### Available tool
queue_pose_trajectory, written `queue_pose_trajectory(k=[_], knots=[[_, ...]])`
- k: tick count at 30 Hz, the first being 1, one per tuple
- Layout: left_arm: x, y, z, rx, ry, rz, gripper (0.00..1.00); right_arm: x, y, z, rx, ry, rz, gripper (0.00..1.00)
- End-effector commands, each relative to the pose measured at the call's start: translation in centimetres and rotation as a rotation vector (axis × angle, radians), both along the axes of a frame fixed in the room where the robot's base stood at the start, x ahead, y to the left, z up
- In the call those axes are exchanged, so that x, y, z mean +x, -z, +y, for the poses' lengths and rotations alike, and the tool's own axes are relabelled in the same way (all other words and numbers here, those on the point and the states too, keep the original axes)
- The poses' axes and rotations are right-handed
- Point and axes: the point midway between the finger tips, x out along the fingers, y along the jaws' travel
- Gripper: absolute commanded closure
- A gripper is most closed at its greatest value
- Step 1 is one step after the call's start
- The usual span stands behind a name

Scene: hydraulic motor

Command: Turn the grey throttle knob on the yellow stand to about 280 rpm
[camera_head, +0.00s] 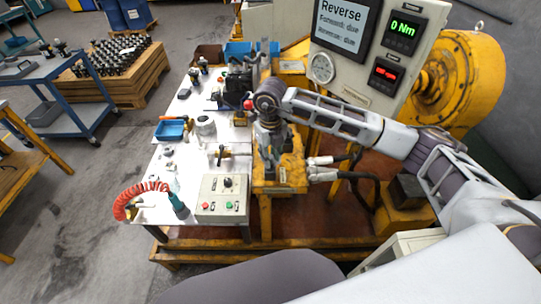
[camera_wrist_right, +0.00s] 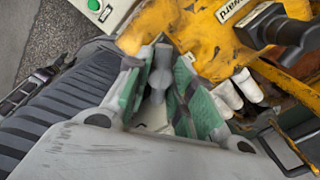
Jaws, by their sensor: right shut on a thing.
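The yellow stand (camera_head: 280,178) is at the middle of the head view, beside the white table. It also fills the upper right of the right wrist view (camera_wrist_right: 205,45). My right gripper (camera_head: 268,150) points down at the top of the stand; in the head view its fingers are hard to make out. In the right wrist view the green-padded fingers (camera_wrist_right: 160,88) are closed around the grey throttle knob (camera_wrist_right: 161,72). The knob's lower part is partly hidden between the fingers. My left gripper is not in view.
A panel (camera_head: 360,55) reads "Reverse", with "0 Nm" in green and a red readout too small to read. A control box (camera_head: 222,198) with buttons stands left of the stand. A black-handled lever (camera_wrist_right: 280,28) and pale hose fittings (camera_wrist_right: 235,92) are close to the gripper.

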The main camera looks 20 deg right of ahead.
Motion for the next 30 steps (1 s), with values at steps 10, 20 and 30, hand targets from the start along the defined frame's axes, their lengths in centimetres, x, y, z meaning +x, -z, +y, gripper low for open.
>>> queue_pose_trajectory(k=[10,20,30], knots=[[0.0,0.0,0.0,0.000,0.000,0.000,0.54,0.0,0.0,0.0,0.000,0.000,-0.001,0.53],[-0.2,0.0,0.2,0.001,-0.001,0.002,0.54,0.0,-0.2,0.0,0.000,0.000,-0.001,0.53],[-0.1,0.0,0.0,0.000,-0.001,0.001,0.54,0.1,-3.1,0.0,0.001,-0.001,-0.004,0.53]])
